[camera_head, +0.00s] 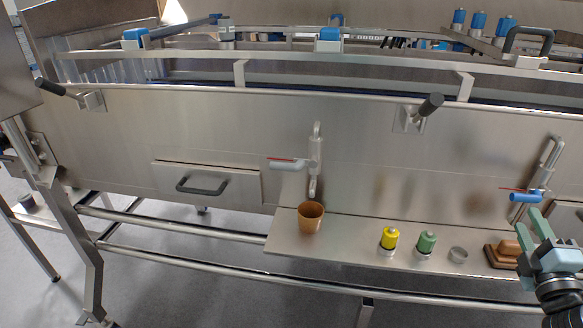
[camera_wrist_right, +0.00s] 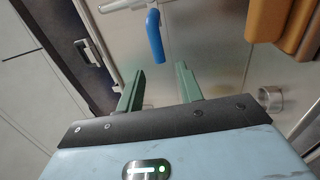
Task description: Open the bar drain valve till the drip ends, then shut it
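One valve (camera_head: 316,152) on a vertical pipe is at the middle of the steel panel, with a pale grey handle (camera_head: 286,164) pointing left. A brown cup (camera_head: 310,217) stands below its outlet. A second valve at the right has a blue handle (camera_head: 524,197) pointing left, which also shows in the right wrist view (camera_wrist_right: 155,36). I cannot tell a drip at either outlet. My right gripper (camera_head: 557,236) is just below and right of the blue handle. In its wrist view the gripper (camera_wrist_right: 160,78) is open and empty, apart from the handle. My left gripper is out of view.
A drawer (camera_head: 207,180) is at the left. Rails (camera_head: 190,258) run below.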

